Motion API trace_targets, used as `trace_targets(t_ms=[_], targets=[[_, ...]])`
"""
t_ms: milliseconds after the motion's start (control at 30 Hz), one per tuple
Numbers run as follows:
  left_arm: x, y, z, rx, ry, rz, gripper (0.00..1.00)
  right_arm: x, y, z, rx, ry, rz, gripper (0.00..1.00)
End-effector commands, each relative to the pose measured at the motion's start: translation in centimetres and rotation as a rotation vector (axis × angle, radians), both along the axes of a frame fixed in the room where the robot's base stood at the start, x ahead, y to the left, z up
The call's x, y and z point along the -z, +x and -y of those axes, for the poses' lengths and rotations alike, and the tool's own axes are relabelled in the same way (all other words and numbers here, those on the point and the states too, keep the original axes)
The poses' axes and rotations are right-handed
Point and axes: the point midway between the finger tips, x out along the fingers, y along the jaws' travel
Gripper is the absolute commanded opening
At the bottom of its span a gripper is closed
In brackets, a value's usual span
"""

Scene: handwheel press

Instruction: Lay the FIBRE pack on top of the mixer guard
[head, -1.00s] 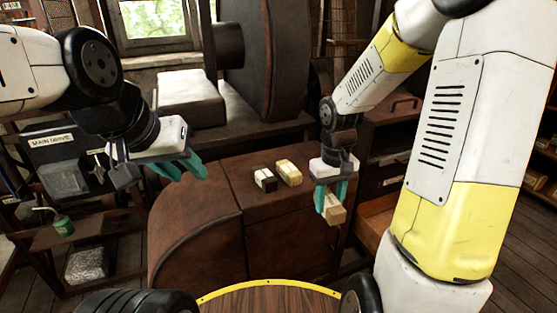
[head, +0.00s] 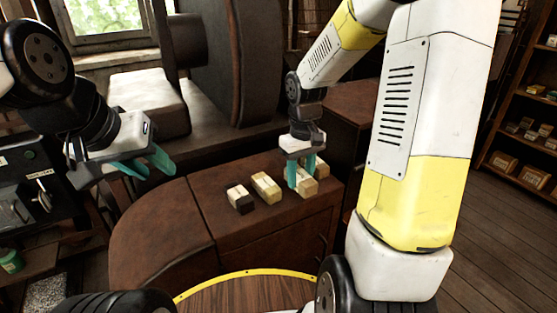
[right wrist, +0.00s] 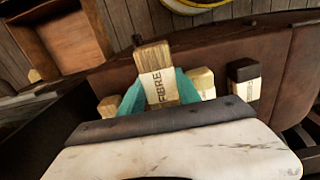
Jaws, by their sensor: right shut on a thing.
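The FIBRE pack, a tan block with a pale lettered band, shows in the right wrist view (right wrist: 158,85) and in the head view (head: 308,188). My right gripper (head: 302,180) is shut on it, over the right part of a rusty brown casing (head: 210,195) with a curved left end, which looks like the mixer guard. I cannot tell whether the pack touches its top. My left gripper (head: 147,165) is empty with its teal fingers apart, left of the casing.
A dark-and-white pack (head: 240,199) and a yellowish pack (head: 266,187) lie on the casing left of the held pack. Another pack (head: 322,168) is partly hidden behind my right gripper. A large drum housing (head: 235,70) stands behind. The casing's front left top is bare.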

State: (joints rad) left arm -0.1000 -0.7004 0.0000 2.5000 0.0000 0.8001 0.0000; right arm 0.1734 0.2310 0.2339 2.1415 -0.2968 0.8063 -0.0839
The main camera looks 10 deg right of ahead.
Motion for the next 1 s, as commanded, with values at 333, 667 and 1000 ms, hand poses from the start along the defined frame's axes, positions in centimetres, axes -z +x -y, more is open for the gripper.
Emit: trace_targets(t_ms=[333, 667, 1000], targets=[[0.0, 0.0, 0.0, 0.0, 0.0, 0.0, 0.36, 0.8, 7.9, 0.1, 0.0, 0.001, 0.0, 0.0], [0.0, 0.0, 0.0, 0.0, 0.0, 0.0, 0.36, 2.2, 9.7, 0.2, 0.0, 0.0, -0.004, 0.0], [0.0, 0.0, 0.0, 0.0, 0.0, 0.0, 0.36, 4.4, 9.7, 0.2, 0.001, -0.002, 0.001, 0.0]])
